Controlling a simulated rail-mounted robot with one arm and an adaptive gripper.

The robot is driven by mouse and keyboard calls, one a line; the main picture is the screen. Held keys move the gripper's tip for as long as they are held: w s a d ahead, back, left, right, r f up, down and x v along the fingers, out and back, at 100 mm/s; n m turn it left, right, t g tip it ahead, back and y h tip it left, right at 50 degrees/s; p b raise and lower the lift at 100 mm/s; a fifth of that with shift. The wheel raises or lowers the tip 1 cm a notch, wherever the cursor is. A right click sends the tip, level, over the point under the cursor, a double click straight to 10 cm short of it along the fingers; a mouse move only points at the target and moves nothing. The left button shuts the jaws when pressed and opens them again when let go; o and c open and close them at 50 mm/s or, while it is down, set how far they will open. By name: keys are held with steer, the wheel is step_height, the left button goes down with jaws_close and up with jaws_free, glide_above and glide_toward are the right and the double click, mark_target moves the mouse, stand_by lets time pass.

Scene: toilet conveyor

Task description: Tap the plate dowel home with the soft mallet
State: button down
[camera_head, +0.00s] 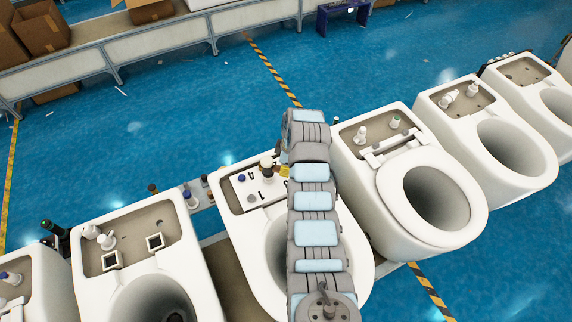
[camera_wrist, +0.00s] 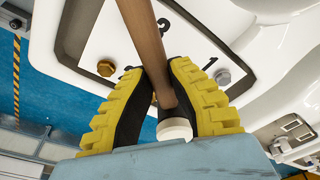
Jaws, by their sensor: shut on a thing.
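My gripper (camera_wrist: 165,95) is shut on the wooden handle (camera_wrist: 146,38) of the mallet in the wrist view. In the head view a mallet head (camera_head: 267,164), white and brown, seems to stand over the plate, left of my gripper's yellow finger (camera_head: 284,170). The white numbered plate (camera_head: 243,190) lies on the middle toilet's rear deck. In the wrist view the plate (camera_wrist: 102,40) carries a brass bolt (camera_wrist: 105,68) and a silver bolt (camera_wrist: 222,77). I cannot make out the dowel.
The middle toilet (camera_head: 235,238) is partly covered by my arm. Other toilets stand close on both sides, such as the one at right (camera_head: 385,190) and the one at left (camera_head: 95,285). Small bottles (camera_head: 190,197) stand on the rail at left.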

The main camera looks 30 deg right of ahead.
step_height(320, 180, down, 3)
steer(key=shift+f+b, duration=0.1)
steer(key=shift+b, duration=0.4)
steer(key=shift+r+p, duration=0.9)
steer(key=shift+r, duration=2.1)
